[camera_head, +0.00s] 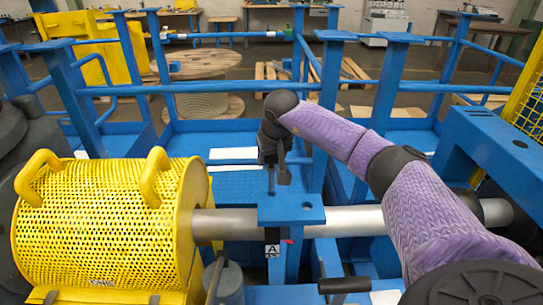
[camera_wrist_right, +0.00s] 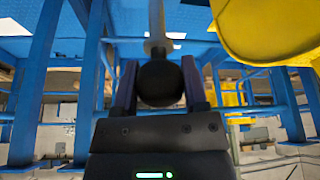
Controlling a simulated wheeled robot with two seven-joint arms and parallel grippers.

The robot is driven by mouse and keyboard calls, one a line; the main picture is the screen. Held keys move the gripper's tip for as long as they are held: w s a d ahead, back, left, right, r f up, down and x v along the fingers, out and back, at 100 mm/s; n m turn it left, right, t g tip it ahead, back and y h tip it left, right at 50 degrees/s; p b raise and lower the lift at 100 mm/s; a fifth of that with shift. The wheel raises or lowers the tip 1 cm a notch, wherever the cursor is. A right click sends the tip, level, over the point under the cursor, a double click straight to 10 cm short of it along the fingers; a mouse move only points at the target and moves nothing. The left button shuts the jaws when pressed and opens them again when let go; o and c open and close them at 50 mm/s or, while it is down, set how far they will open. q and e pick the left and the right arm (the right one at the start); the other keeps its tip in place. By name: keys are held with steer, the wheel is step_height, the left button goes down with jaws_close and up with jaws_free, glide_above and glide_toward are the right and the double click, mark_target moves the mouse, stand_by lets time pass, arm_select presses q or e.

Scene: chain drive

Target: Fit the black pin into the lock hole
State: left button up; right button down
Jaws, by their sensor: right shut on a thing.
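My right gripper (camera_head: 276,155) hangs above a blue bracket plate (camera_head: 290,214) in the middle of the head view. In the right wrist view the gripper (camera_wrist_right: 160,85) is shut on the round black knob of the pin (camera_wrist_right: 160,84), and a thin grey shaft runs away from the knob. In the head view the pin (camera_head: 271,183) is small and dark, pointing down close to the plate's back left part. A small dark hole (camera_head: 307,207) shows on the plate, right of the pin. I cannot tell whether the pin's tip touches the plate. My left gripper is out of view.
A yellow perforated drum guard (camera_head: 105,225) with two handles stands left of the plate. A thick grey shaft (camera_head: 350,220) runs from it past the bracket. Blue posts and rails (camera_head: 330,85) stand behind. A label marked A (camera_head: 272,250) sits below the plate.

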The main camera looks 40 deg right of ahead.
mark_target(272, 179)
stand_by(0.4)
steer(key=shift+p, duration=0.35)
steer(key=shift+f+b, duration=2.75)
steer(key=shift+f, duration=1.3)
steer(key=shift+c, duration=0.2)
jaws_free()
steer(key=shift+r, duration=0.15)
